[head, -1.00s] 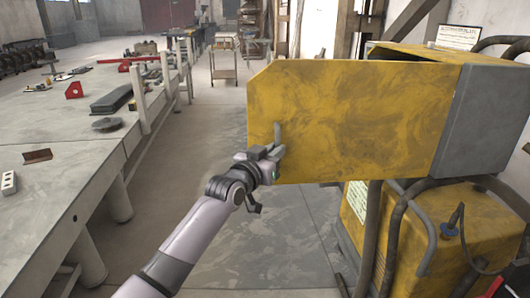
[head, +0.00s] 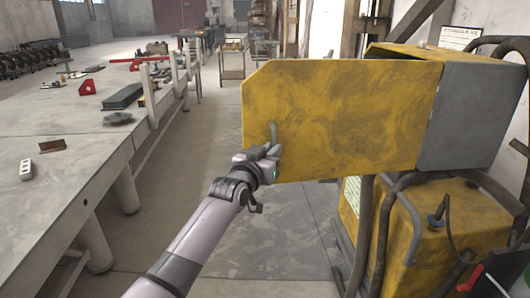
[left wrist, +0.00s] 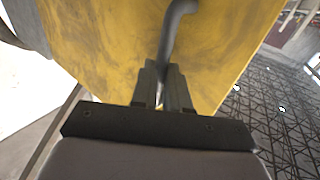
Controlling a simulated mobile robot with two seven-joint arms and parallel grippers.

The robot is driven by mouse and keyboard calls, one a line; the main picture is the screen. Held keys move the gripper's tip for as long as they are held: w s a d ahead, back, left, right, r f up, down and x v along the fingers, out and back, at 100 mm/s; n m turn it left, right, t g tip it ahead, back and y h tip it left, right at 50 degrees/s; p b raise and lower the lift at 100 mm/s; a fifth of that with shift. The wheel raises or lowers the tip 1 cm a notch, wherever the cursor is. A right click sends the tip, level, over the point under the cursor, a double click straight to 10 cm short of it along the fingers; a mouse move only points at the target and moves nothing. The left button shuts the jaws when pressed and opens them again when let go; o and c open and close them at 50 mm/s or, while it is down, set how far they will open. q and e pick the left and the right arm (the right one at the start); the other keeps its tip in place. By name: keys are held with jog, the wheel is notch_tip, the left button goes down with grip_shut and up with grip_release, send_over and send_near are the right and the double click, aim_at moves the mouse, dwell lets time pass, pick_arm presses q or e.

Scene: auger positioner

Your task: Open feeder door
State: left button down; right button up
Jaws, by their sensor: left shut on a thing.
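The feeder door (head: 345,112) is a large worn yellow panel on the grey and yellow feeder box (head: 468,112) at the right of the head view. It stands swung out to the left of the box. A grey bent handle (head: 273,131) is on the door near its lower left edge. My left gripper (head: 271,151) is shut on the handle's lower end. In the left wrist view, the handle (left wrist: 174,35) runs down between the two fingers (left wrist: 165,88), with the yellow door (left wrist: 110,45) behind. My right gripper is not in view.
A long grey workbench (head: 60,180) with tools and parts runs along the left. A yellow machine (head: 450,220) with thick hoses (head: 365,235) stands below the feeder box. A small cart (head: 232,62) is at the back. The floor (head: 215,130) between bench and door is clear.

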pick_arm(q)
jog(key=shift+s+d+r+h, duration=0.2)
jog(key=shift+s+d+h, duration=0.15)
jog(key=shift+d, duration=0.45)
jog(key=c, duration=1.3)
grip_release()
jog(key=shift+o, duration=0.9)
jog(key=shift+d+f, duration=0.1)
jog(key=shift+d, duration=0.25)
jog(key=shift+a, duration=0.1)
jog(key=shift+a, duration=0.15)
jog(key=v, duration=0.7)
